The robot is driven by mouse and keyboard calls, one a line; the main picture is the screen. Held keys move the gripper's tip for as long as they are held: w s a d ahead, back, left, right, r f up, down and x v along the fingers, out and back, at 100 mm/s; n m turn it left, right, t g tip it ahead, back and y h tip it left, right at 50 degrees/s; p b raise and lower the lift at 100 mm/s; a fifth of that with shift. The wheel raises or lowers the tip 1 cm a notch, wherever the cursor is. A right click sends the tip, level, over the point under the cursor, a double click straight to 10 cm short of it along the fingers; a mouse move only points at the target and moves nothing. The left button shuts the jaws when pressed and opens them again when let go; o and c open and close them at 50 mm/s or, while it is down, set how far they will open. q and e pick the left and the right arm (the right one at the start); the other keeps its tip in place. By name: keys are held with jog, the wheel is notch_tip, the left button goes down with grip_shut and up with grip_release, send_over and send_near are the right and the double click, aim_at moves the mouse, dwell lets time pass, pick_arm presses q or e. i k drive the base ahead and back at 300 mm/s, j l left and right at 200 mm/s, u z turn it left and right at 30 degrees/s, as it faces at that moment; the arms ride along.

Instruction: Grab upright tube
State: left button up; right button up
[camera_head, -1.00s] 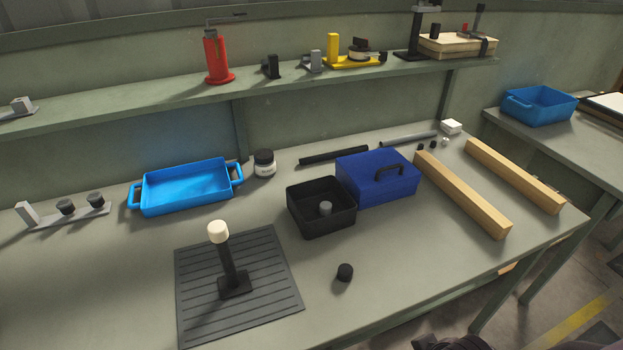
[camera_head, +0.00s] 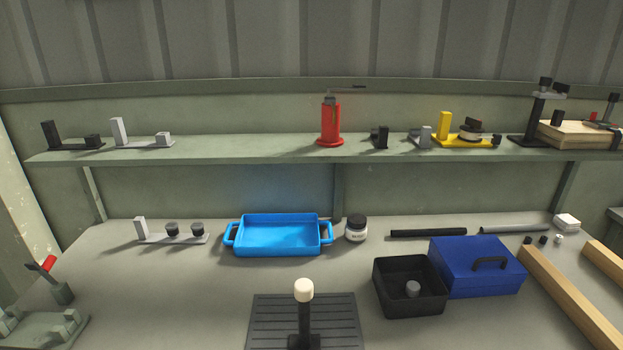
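Two tubes lie flat at the back of the bench, to the right of the white jar: a black tube (camera_head: 428,233) and, right of it, a grey tube (camera_head: 515,229). A black post with a cream-coloured top (camera_head: 304,291) stands upright on the dark ribbed mat (camera_head: 262,318) at the front middle; its foot is partly cut off by the lower edge. I cannot tell which of these the task calls the upright tube. Neither of my grippers is in view.
A blue tray (camera_head: 279,252), white jar (camera_head: 356,229), black open box (camera_head: 410,306) and blue lidded box (camera_head: 478,265) stand on the bench. Wooden beams (camera_head: 570,295) lie at right. A shelf (camera_head: 250,151) with a red jack (camera_head: 331,124) runs behind.

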aim_at(305, 341)
jog(key=k+j, duration=0.1)
jog(key=j, duration=0.3)
jog(key=j+z, duration=0.1)
jog(key=j, duration=0.3)
jog(key=k+j, duration=0.15)
jog(key=j, duration=0.2)
jog(key=k+j+z, duration=0.1)
jog(key=j, duration=0.3)
jog(key=k+j, duration=0.15)
jog(key=j, duration=0.25)
jog(key=k+j+z, duration=0.2)
jog(key=j, duration=0.65)
jog(key=i+j, duration=0.1)
jog(key=j, duration=0.6)
jog(key=i+j+z, duration=0.15)
jog(key=j, duration=0.55)
jog(key=k, duration=0.05)
